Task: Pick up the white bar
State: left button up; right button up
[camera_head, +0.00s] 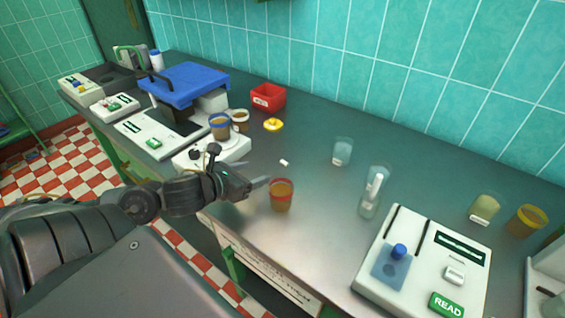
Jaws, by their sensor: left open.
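A small white bar (284,162) lies loose on the grey counter, left of centre. My left gripper (258,187) comes in from the left, low over the counter's front part. It is open, and nothing shows between its fingers. The bar is beyond its fingertips, up and to the right in the picture, not touching them. A red-rimmed cup with amber contents (281,197) stands just right of the fingertips. White pieces also show in the clear glass (343,150), the taller clear glass (375,181) and the yellowish glass (485,207). My right gripper is out of view.
A white device with a READ button (421,262) stands at the front right, near an amber jar (527,220). At the left are a white machine (213,152) with cups, a blue-topped device (185,84), a red bin (268,97) and a yellow ring (273,125). The mid-counter is mostly clear.

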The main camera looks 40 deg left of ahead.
aim_at(283, 163)
pick_arm(q)
jog(key=b+x, duration=0.3)
jog(key=shift+w+d+f, duration=0.15)
jog(key=shift+w+d, duration=0.05)
jog(key=shift+w, duration=0.15)
jog(key=shift+x, duration=0.9)
jog(key=shift+w, duration=0.6)
jog(key=p+x, duration=0.1)
jog(key=x, duration=0.2)
jog(key=shift+w+f, duration=0.1)
jog(key=shift+w, duration=0.05)
jog(key=shift+w+f, duration=0.25)
jog(key=shift+w, duration=0.05)
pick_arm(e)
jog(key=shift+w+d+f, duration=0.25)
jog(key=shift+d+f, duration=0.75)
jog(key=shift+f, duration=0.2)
pick_arm(q)
jog(key=c, duration=1.1)
